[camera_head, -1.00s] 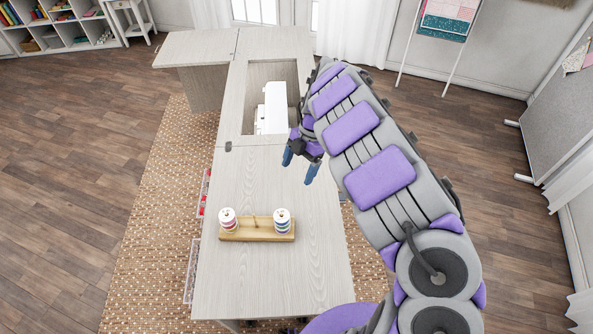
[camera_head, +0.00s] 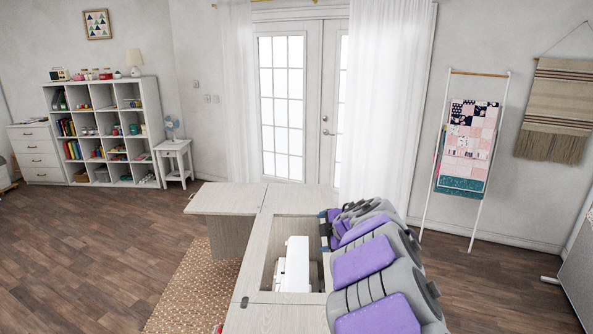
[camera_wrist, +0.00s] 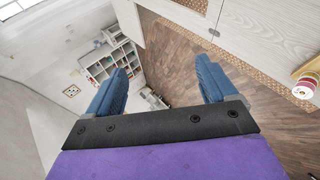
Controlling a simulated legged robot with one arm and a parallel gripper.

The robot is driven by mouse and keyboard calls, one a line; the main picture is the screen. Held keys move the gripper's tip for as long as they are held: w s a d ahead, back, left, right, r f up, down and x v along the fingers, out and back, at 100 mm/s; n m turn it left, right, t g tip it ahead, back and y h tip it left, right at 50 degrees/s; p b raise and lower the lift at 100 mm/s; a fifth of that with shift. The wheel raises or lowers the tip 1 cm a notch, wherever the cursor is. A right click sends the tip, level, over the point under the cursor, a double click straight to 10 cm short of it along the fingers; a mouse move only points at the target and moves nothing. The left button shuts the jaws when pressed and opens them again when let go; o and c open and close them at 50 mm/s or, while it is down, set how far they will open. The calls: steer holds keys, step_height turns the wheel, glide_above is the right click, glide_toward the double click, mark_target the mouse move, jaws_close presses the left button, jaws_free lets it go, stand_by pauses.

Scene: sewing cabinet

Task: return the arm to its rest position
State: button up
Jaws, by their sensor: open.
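My gripper shows in the wrist view (camera_wrist: 158,85) with its two blue fingers spread apart and nothing between them. In the head view my purple and grey arm reaches over the right side of the sewing cabinet (camera_head: 270,318). A white sewing machine (camera_head: 293,266) sits in the recessed opening of the cabinet, to the left of my arm. In the wrist view a thread spool (camera_wrist: 305,87) shows at the right edge.
A cube shelf (camera_head: 105,130) and a small side table (camera_head: 175,160) stand at the back left. A quilt rack (camera_head: 467,150) stands at the back right. A woven rug (camera_head: 190,290) lies left of the cabinet, with open wooden floor (camera_head: 100,240) beyond.

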steer(key=s+d+r+m+t+h, duration=0.2)
steer(key=d+r+m+t+h, duration=0.4)
steer(key=d+r, duration=0.65)
steer(key=s+d+r+m+g+h, duration=0.2)
steer(key=s+d+m+g+h, duration=0.3)
steer(key=s+d+m, duration=0.65)
steer(key=s+a+f+m+g+b, duration=0.1)
steer(key=s+f+m+g, duration=0.15)
steer(key=s+f, duration=0.6)
steer(key=s+a+f+m+g, duration=0.15)
steer(key=s+f+g, duration=0.3)
steer(key=s, duration=0.65)
steer(key=s+a+f+g+y, duration=0.2)
steer(key=s+a+f+y, duration=0.1)
steer(key=s+a, duration=0.4)
steer(key=s+a+f+g+y, duration=0.3)
steer(key=s+a+f, duration=0.3)
steer(key=s, duration=0.8)
steer(key=shift+a+f+n+y+b, duration=0.3)
steer(key=shift+a+n+y, duration=0.15)
steer(key=shift+a, duration=0.8)
steer(key=shift+s, duration=0.1)
